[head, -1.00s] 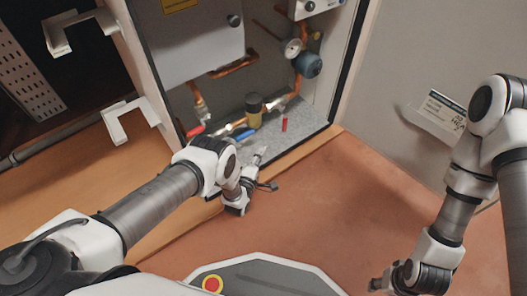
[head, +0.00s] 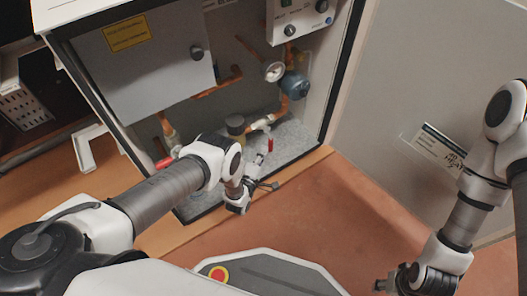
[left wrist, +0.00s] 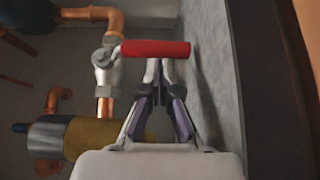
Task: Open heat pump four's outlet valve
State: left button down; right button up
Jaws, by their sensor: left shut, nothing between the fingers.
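A valve with a red lever (head: 270,145) sits on copper pipe low in the open cabinet. In the left wrist view the red lever (left wrist: 156,48) sticks out crosswise from the valve body (left wrist: 106,62). My left gripper (head: 259,160) is just in front of this lever. In the left wrist view its fingers (left wrist: 157,72) are shut and empty, with the tips at or just under the lever; I cannot tell whether they touch. A second red lever (head: 163,162) shows left of my left arm. My right gripper (head: 384,284) is low at the right, away from the cabinet; its jaws are unclear.
A brass-coloured cylindrical part (head: 235,125) and a blue pump (head: 295,84) are among the pipes. A grey box (head: 145,60) with a yellow label hangs above. The cabinet's grey side panel (head: 395,90) stands right. The reddish floor (head: 300,215) in front is clear.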

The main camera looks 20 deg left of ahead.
pick_arm(q)
jog(key=shift+w+d+f+b, duration=0.35)
jog(key=shift+w+b, duration=0.1)
jog(key=shift+b, duration=0.15)
jog(key=shift+r, duration=0.1)
jog(key=s, duration=0.8)
jog(key=s+a, duration=0.1)
jog(key=s, duration=0.3)
